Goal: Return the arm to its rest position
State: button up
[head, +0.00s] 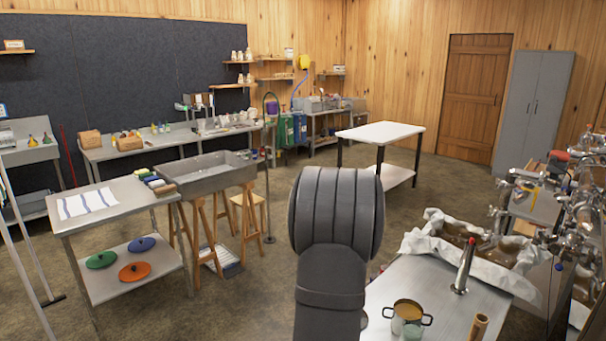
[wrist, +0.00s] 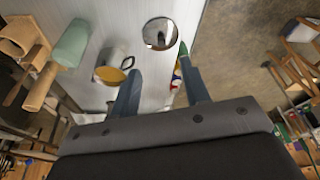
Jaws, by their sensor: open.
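My arm (head: 335,225) rises in the middle of the head view, and its dark rounded link hides part of the floor and the table edge. My gripper is not visible in the head view. In the wrist view my gripper (wrist: 160,92) shows two blue-grey fingers spread apart with nothing between their tips. The fingers point over a metal table top (wrist: 140,15). A pot with yellow contents (wrist: 113,72) is beside the left finger. A round shiny bowl-like thing (wrist: 160,33) lies beyond the fingertips. A small bottle-like thing (wrist: 179,68) is close to the right finger.
The metal table (head: 410,275) at the front right carries a two-handled pot (head: 408,308) and a shiny upright tap-like thing (head: 463,266). Chrome fittings (head: 560,235) crowd the right edge. A white-topped table (head: 380,132) stands farther back. Open floor (head: 440,190) lies between.

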jog(key=d+m, duration=0.1)
jog(key=d, duration=1.1)
jog(key=shift+d+f+m, duration=0.4)
jog(key=shift+f, duration=0.05)
jog(key=shift+s, duration=0.1)
jog(key=o, duration=1)
jog(key=shift+o, duration=1.4)
jog(key=shift+d, duration=0.1)
jog(key=s+d+r+m+g+y, duration=0.1)
jog(key=s+d+r+m+g, duration=0.15)
jog(key=s+d, duration=1.4)
notch_tip(320, 180, down, 10)
jog(key=s, duration=0.1)
jog(key=shift+a, duration=0.25)
